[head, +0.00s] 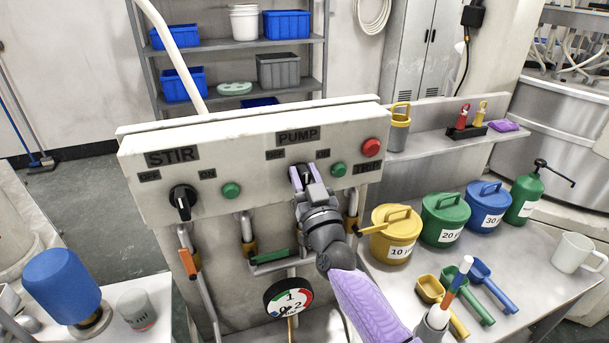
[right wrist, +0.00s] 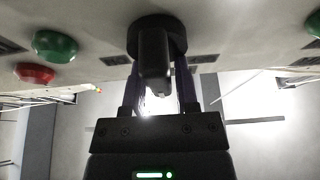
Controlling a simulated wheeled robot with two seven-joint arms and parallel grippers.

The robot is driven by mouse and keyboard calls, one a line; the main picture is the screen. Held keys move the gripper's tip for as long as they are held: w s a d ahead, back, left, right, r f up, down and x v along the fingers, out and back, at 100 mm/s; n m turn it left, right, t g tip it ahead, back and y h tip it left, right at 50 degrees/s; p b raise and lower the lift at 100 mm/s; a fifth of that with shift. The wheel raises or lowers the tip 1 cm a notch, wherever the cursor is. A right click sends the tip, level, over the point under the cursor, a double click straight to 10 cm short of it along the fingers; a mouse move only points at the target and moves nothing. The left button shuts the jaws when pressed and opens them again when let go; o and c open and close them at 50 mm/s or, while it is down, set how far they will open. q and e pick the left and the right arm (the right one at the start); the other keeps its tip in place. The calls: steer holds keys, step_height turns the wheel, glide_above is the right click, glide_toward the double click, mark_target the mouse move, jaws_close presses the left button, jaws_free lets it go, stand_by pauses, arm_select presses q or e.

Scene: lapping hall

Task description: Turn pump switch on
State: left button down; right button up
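The pump switch is a black rotary knob under the PUMP label (head: 298,137) on the pale panel (head: 245,140). In the head view my right gripper (head: 303,177) largely covers it. In the right wrist view the knob (right wrist: 154,48) has its grip bar between my two right fingers (right wrist: 158,85), one on each side. The fingers look open around the bar, with narrow gaps. The bar's exact angle toward OFF or ON is hard to tell. My left gripper is not in view.
The black STIR knob (head: 183,202) and a green button (head: 231,190) are left on the panel. Another green button (head: 339,169) and a red button (head: 371,147) are right. A gauge (head: 289,297) and pipes sit below. Lidded pots, including a yellow one (head: 396,246), stand on the right table.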

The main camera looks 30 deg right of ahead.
jaws_close()
steer(key=shift+m, duration=0.3)
steer(key=m+h+p, duration=0.1)
steer(key=m+h, duration=0.1)
steer(key=m, duration=0.1)
steer(key=shift+d+m+g+p, duration=0.15)
steer(key=shift+m+g+p, duration=0.2)
steer(key=shift+m+g, duration=0.05)
steer(key=m+g+h+p, duration=0.1)
steer(key=m, duration=0.2)
steer(key=shift+d+m+h, duration=0.15)
steer(key=shift+m+h, duration=0.25)
steer(key=m+g+p, duration=0.1)
steer(key=m, duration=0.1)
steer(key=m+g+h+p, duration=0.1)
steer(key=m, duration=0.2)
steer(key=shift+s+d+f+h, duration=0.1)
steer(key=shift+d+f+h, duration=0.1)
steer(key=shift+h, duration=0.1)
steer(key=shift+f+m+g+p, duration=0.1)
steer(key=shift+m+g+p, duration=0.3)
steer(key=shift+m+p, duration=0.65)
steer(key=shift+f+m, duration=0.1)
steer(key=shift+m, duration=0.45)
